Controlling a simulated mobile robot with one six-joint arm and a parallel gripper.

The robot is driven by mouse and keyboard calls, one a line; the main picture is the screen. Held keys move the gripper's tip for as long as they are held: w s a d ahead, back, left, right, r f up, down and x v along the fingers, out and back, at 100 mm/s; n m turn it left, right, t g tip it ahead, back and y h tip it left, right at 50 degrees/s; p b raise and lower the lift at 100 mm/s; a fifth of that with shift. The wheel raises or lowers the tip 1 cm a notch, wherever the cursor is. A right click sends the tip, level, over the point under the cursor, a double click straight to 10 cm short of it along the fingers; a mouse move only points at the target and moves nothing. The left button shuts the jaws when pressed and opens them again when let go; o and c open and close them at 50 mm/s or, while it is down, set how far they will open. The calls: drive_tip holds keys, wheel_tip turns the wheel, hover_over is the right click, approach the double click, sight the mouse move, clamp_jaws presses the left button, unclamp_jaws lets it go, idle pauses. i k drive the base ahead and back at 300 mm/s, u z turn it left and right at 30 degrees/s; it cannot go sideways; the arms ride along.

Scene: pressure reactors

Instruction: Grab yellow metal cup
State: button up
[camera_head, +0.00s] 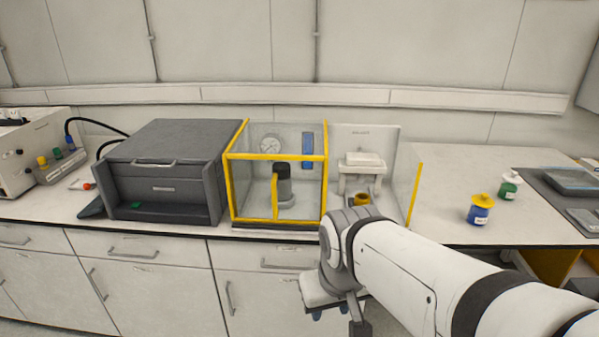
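A small yellow cup-like piece (361,198) sits low in the white open-fronted station (388,140), just behind my arm's wrist. My wrist partly hides it, so its full shape does not show. My gripper (338,314) hangs in front of the counter's front edge, below and nearer than the yellow piece, and apart from it. Its fingers are small and seen from behind, so I cannot tell whether they are open or shut.
A yellow-framed clear enclosure (275,221) stands left of the station, and a dark grey box unit (165,172) farther left. A blue jar with a yellow lid (480,210) and a green one with a white lid (508,186) stand right. The counter (450,165) behind them is clear.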

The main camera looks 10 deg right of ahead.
sight(358, 201)
drive_tip(key=z, duration=0.2)
drive_tip(key=i, duration=1.2)
drive_tip(key=z, duration=0.8)
